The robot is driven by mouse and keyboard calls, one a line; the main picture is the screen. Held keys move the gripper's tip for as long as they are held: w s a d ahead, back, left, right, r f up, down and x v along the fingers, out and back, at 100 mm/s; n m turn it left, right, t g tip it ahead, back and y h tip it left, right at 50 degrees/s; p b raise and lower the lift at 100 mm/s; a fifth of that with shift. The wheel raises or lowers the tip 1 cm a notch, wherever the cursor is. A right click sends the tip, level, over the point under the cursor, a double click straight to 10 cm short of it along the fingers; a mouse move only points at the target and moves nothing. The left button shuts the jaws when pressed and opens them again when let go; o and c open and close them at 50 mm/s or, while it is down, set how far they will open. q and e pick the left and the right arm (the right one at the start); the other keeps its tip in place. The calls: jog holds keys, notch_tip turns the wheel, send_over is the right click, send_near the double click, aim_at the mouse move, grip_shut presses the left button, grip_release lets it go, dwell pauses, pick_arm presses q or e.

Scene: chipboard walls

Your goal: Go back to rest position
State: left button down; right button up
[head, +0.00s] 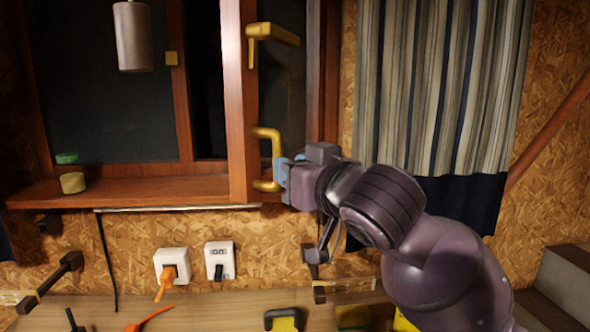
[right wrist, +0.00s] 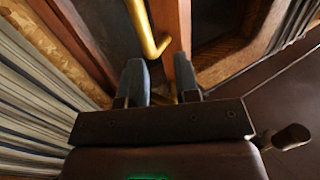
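My right gripper (head: 280,172) is at the wooden window sash (head: 238,110), close beside the lower yellow handle (head: 268,134). In the right wrist view, its two blue-grey fingers (right wrist: 161,80) stand apart, with a gap between them. The yellow handle (right wrist: 147,28) runs down to a bent end just beyond the fingertips, and part of the wooden sash shows behind. I cannot tell whether a finger touches the handle. The sash stands ajar, turned towards me. My left gripper is not in view.
A striped curtain (head: 440,80) hangs to the right of the window. A green-lidded jar (head: 72,181) stands on the wooden sill (head: 140,191). A grey cylinder (head: 133,36) hangs at upper left. Sockets (head: 172,265) are on the wall above a worktop (head: 215,312) with tools.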

jog(key=shift+w+d, duration=0.1)
jog(key=shift+w, duration=0.05)
jog(key=w+d+f+n+t, duration=0.3)
jog(key=w+d+f, duration=0.25)
jog(key=f, duration=0.25)
jog(key=s+d+f+m+h, duration=0.2)
jog(key=d+f, duration=0.3)
jog(key=f, duration=0.5)
jog(key=s+d+f+m+h, duration=0.15)
jog(key=d+f, duration=0.25)
jog(key=f, duration=0.5)
jog(key=s+d+f+m+g+h, duration=0.1)
jog(key=s+d+f+g+h, duration=0.1)
jog(key=s+f, duration=0.6)
jog(key=s+d+f+m+g+h, duration=0.2)
jog(key=s+d+f, duration=0.3)
jog(key=s+f, duration=0.3)
jog(key=s+d+f+m+g+h, duration=0.1)
jog(key=s+d+f+g+h, duration=0.1)
jog(key=s+f, duration=0.6)
notch_tip(320, 180, down, 5)
jog(key=shift+s+d+m+g, duration=0.25)
jog(key=shift+d+m+g, duration=0.1)
jog(key=shift+d, duration=0.5)
